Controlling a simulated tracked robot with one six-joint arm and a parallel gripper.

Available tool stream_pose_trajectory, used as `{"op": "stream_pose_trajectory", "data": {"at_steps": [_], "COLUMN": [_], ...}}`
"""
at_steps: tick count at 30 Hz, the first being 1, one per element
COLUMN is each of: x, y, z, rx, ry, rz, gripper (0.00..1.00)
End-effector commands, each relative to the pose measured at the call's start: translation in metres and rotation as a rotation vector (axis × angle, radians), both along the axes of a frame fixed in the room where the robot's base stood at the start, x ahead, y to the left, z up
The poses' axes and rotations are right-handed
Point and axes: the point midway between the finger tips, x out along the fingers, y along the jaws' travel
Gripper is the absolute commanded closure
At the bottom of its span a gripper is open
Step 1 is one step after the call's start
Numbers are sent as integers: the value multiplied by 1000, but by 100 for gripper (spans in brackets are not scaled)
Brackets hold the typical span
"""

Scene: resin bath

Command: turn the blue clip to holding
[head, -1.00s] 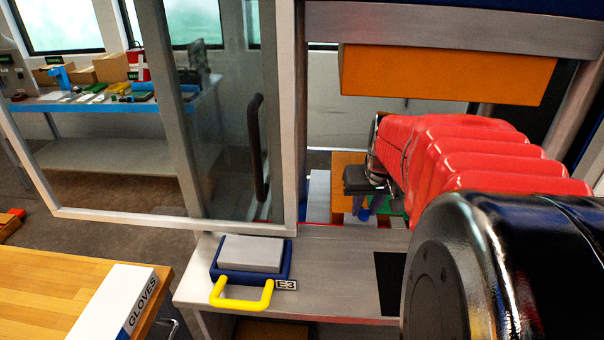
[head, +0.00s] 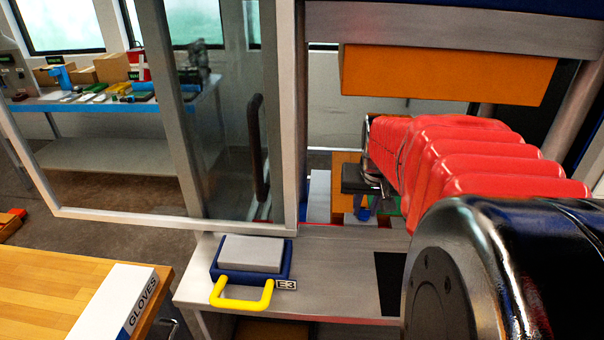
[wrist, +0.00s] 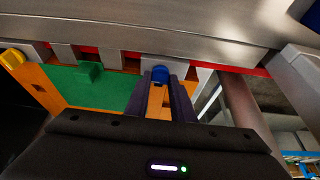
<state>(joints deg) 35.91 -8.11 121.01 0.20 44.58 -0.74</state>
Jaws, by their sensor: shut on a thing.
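The blue clip (wrist: 160,75) shows in the wrist view between the tips of my gripper (wrist: 162,84), which is shut on it. In the head view a small blue part of the clip (head: 362,213) shows just below my gripper (head: 364,192). The clip sits near the edge of an orange frame with a green panel (wrist: 95,88). Much of the clip is hidden by the fingers, so its exact turn is hard to tell.
A yellow clip (wrist: 12,58) and a green block (wrist: 89,71) are left of my gripper. A metal beam (wrist: 150,35) runs close beyond it. A framed glass door (head: 225,130) stands open at left. A blue box with a yellow handle (head: 242,275) lies on the ledge.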

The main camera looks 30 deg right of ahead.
Motion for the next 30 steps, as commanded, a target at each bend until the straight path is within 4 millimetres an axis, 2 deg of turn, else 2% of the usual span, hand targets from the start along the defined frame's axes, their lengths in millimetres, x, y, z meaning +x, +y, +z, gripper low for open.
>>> {"op": "stream_pose_trajectory", "data": {"at_steps": [6,7,15,24,30], "x": [1,1,1,0,-5], "y": [2,2,1,1,4], "z": [0,0,0,2,17], "rx": [5,5,3,2,1], "ry": [-2,-2,-1,-1,-3], "rz": [0,0,0,0,0], "gripper": [100,78,59,59,59]}}
